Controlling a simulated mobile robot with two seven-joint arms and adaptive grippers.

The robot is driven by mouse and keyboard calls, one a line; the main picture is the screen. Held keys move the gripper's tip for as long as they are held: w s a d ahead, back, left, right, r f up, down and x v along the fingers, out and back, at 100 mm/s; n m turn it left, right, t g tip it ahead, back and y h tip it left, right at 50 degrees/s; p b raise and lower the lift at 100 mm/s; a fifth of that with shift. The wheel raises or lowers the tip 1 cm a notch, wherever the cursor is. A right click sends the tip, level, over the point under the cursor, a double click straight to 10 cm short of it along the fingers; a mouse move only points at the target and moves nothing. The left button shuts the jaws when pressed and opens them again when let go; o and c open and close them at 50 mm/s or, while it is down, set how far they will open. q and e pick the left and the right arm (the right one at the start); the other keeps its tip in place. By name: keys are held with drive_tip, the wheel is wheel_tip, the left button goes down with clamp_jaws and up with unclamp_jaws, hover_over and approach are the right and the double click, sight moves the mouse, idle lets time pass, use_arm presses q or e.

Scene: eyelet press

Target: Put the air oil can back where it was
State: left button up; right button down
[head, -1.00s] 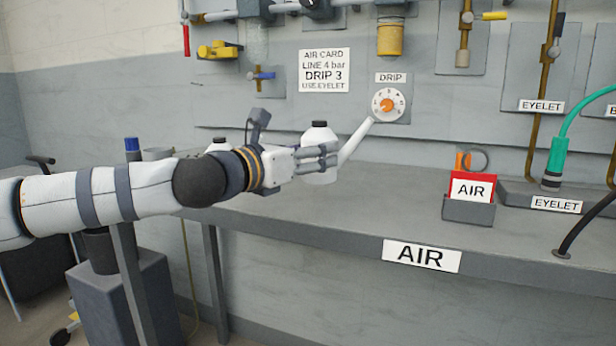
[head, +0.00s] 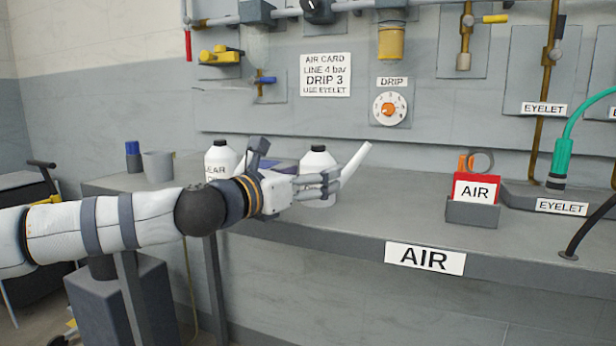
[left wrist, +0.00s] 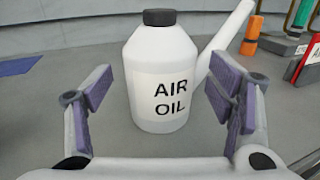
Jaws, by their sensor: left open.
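The air oil can (head: 318,161) is white with a black cap and a long white spout pointing up and right. It appears to stand upright on the bench, and its AIR OIL label faces the left wrist camera (left wrist: 168,85). My left gripper (head: 322,184) is open, with its fingers either side of the can's body. In the left wrist view, gaps show between the purple finger pads (left wrist: 160,100) and the can. In the head view, the fingers hide part of the can's lower body. My right gripper is not in view.
A second white bottle (head: 220,158), its label partly hidden, stands left of the can, near a grey cup (head: 158,166) and a blue-capped item (head: 133,155). A red AIR card holder (head: 474,200) stands right. The bench (head: 395,205) between is clear. The drip dial (head: 389,109) is above.

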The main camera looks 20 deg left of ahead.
use_arm(q)
drive_tip(key=shift+r, duration=0.35)
drive_tip(key=v, duration=1.2)
drive_tip(key=shift+f, duration=0.1)
